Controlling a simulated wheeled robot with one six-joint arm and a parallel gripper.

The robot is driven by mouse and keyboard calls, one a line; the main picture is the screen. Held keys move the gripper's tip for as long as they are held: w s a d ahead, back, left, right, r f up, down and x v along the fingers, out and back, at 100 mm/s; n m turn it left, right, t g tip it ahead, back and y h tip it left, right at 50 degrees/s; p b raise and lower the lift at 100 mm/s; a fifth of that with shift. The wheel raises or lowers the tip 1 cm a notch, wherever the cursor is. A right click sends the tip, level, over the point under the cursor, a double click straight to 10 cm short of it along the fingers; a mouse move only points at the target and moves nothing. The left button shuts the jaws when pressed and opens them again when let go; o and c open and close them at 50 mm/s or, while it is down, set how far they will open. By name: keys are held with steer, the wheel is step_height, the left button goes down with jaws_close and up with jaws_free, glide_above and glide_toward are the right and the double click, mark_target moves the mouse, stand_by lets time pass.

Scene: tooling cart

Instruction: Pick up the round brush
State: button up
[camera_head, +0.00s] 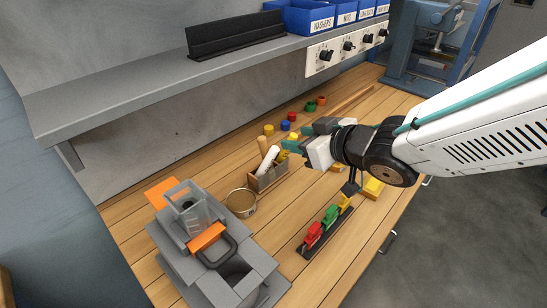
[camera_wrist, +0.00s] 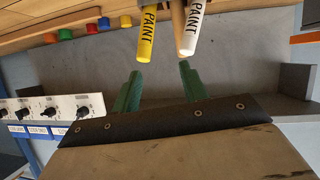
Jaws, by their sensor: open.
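In the head view a small wooden box (camera_head: 268,180) on the bench holds a wooden handle (camera_head: 262,145), a white paint marker (camera_head: 267,160) and something yellow. The wooden handle may belong to the round brush; no bristles show, so I cannot tell. My gripper (camera_head: 291,147) is close to the box, at its right, with green fingertips. In the wrist view my gripper (camera_wrist: 160,85) has its two green fingers apart with nothing between them. A yellow paint marker (camera_wrist: 147,35) and a white paint marker (camera_wrist: 189,30) appear beyond the fingertips.
A tin (camera_head: 241,203) and a grey fixture (camera_head: 190,240) stand left of the box. A rack (camera_head: 330,226) with red, green and yellow pieces lies in front. Several coloured caps (camera_head: 290,118) lie behind. A shelf (camera_head: 150,88) overhangs the back. A tan, dark-edged surface (camera_wrist: 185,155) fills the lower wrist view.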

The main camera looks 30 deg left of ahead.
mark_target(265, 141)
steer(key=shift+n+g+y, duration=0.4)
steer(key=shift+g, duration=0.2)
steer(key=a+f, duration=0.1)
steer(key=a, duration=0.2)
steer(key=a+f, duration=0.1)
steer(key=a, duration=0.2)
steer(key=a+f, duration=0.1)
steer(key=a, duration=0.2)
steer(key=shift+s+a+f, duration=0.15)
steer(key=shift+s+f, duration=0.05)
steer(key=shift+f, duration=0.1)
jaws_close()
